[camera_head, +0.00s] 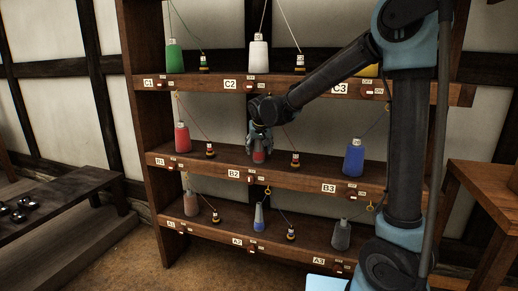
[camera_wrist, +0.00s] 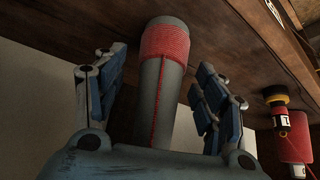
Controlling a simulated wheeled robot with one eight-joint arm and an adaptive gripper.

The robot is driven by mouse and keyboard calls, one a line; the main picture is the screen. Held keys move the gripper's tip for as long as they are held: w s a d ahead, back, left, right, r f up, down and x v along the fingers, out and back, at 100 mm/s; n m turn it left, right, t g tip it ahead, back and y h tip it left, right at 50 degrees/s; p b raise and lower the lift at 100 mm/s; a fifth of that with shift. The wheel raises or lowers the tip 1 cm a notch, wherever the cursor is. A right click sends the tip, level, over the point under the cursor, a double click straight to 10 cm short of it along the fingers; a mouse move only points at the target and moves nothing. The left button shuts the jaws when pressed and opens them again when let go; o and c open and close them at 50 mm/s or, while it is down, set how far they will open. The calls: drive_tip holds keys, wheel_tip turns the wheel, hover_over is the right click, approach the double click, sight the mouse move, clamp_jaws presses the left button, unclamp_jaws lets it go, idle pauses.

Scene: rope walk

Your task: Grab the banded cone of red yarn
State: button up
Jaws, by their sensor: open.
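The banded cone (camera_head: 259,156) of red yarn stands on the middle shelf at B2 in the head view, partly hidden by my gripper (camera_head: 260,140) just above it. In the wrist view the cone (camera_wrist: 163,57) is a grey tapered body with a red yarn band around its wider end and a red thread along its side. The picture there is turned over, with the shelf at the top. My gripper (camera_wrist: 162,62) is open, with one finger on each side of the cone. Gaps show between the fingers and the cone. Its narrow end runs down behind the palm.
A fuller red cone (camera_head: 182,138) stands at B1 and a blue cone (camera_head: 354,157) at B3. A small bobbin (camera_head: 295,159) stands right of B2. The upper shelf (camera_head: 315,83) runs above my gripper; the lower shelf holds more cones. A dark bench (camera_head: 70,200) is at left.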

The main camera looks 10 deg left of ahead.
drive_tip(key=shift+w+a+f, duration=0.1)
drive_tip(key=shift+w+f, duration=0.2)
drive_tip(key=shift+f, duration=0.15)
drive_tip(key=shift+c, duration=0.6)
drive_tip(key=c, duration=0.9)
drive_tip(key=shift+r, duration=0.1)
